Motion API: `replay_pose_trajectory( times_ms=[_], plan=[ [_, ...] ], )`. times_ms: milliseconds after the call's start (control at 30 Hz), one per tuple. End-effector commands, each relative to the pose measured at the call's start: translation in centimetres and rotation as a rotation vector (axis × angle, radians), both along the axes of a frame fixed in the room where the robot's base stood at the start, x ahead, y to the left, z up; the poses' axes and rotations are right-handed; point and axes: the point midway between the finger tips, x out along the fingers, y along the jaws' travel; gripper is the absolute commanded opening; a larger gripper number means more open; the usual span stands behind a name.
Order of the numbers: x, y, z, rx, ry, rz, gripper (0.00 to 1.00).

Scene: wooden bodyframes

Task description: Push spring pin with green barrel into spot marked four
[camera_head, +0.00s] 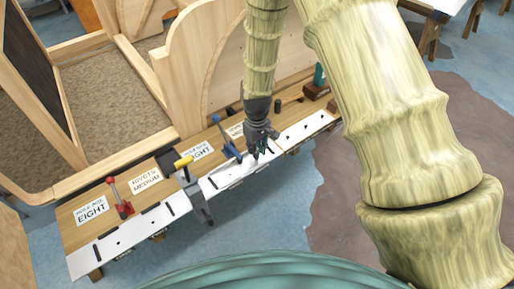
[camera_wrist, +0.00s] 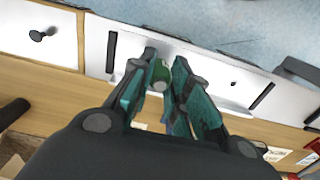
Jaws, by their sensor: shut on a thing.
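My gripper (camera_head: 260,152) hangs over the white front strip (camera_head: 300,132) of the long wooden bench. In the wrist view my gripper (camera_wrist: 163,72) is shut on the spring pin with the green barrel (camera_wrist: 160,76), which sits between the teal-padded fingers. The fingers hide the pin's lower end, so I cannot tell whether it touches the strip or a hole. In the wrist view the white strip (camera_wrist: 208,85) has dark slots and small holes. I cannot make out a mark reading four in either view.
A blue-handled clamp (camera_head: 226,140) stands close left of my gripper. Farther left are a yellow-handled clamp (camera_head: 186,166) and a red-handled one (camera_head: 120,204). White label cards (camera_head: 92,210) lie on the bench. Tall wooden frames (camera_head: 185,75) stand behind. Blue floor is open in front.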

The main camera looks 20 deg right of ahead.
Motion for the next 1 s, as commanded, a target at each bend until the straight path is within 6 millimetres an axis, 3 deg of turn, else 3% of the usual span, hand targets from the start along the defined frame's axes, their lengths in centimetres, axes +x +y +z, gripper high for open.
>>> replay_pose_trajectory(
  times_ms=[867,900,1000],
  plan=[
    [0.1,0.0,-1.7,0.000,-0.001,0.001,0.00],
    [0.1,0.0,-1.6,0.000,-0.001,0.001,0.22],
    [0.0,0.0,-1.6,0.000,-0.001,0.000,0.40]
  ],
)
